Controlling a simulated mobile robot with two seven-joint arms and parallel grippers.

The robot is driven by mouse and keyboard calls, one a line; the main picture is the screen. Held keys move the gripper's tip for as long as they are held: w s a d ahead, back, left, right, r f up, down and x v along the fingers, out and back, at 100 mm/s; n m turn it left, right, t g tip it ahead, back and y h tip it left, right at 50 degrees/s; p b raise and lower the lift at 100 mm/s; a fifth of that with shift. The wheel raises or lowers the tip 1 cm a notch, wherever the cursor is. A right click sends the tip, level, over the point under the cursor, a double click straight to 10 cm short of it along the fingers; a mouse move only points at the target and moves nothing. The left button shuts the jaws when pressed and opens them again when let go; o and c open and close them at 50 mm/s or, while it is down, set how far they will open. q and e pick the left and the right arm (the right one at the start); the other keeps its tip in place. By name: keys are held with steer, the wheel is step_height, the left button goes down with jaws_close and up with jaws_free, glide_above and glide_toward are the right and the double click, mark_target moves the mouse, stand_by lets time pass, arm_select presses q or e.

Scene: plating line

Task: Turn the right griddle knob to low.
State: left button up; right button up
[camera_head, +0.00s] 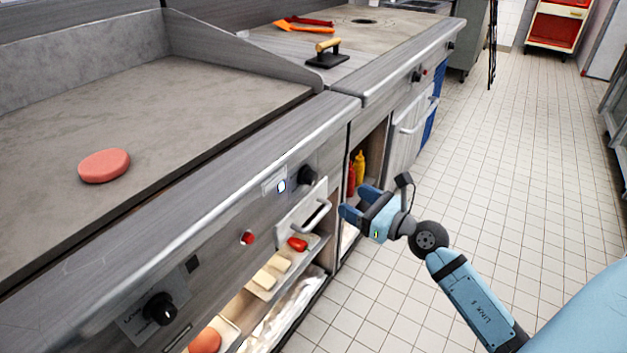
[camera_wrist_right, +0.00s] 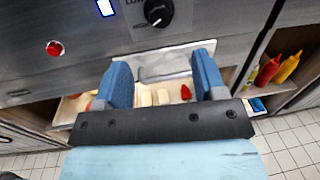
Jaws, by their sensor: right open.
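The right griddle knob (camera_head: 307,175) is a round black knob on the griddle's steel front panel, right of a small lit blue-white indicator (camera_head: 281,186). In the right wrist view the knob (camera_wrist_right: 157,13) is at the top, partly cut by the frame edge; its exact setting is too small to read. My right gripper (camera_head: 357,203) is open and empty. It is in front of the panel, right of and lower than the knob, apart from it. In the wrist view its blue fingers (camera_wrist_right: 160,68) are spread below the knob. My left gripper is not in view.
The left knob (camera_head: 159,309) and a red button (camera_head: 248,237) share the panel. A white handle (camera_head: 316,215) juts out below the right knob. Shelves below hold food and red and yellow bottles (camera_head: 359,168). A pink patty (camera_head: 104,165) lies on the griddle. The tiled aisle is clear.

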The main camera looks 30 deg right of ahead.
mark_target(314, 180)
steer(key=b+x, duration=0.1)
steer(key=x, duration=1)
steer(key=shift+w+b, duration=0.3)
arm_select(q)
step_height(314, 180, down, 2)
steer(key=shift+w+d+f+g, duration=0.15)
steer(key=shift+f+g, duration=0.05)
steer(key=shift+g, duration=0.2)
arm_select(e)
steer(key=c, duration=0.9)
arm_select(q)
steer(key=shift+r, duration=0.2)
arm_select(e)
steer(key=shift+c, duration=0.2)
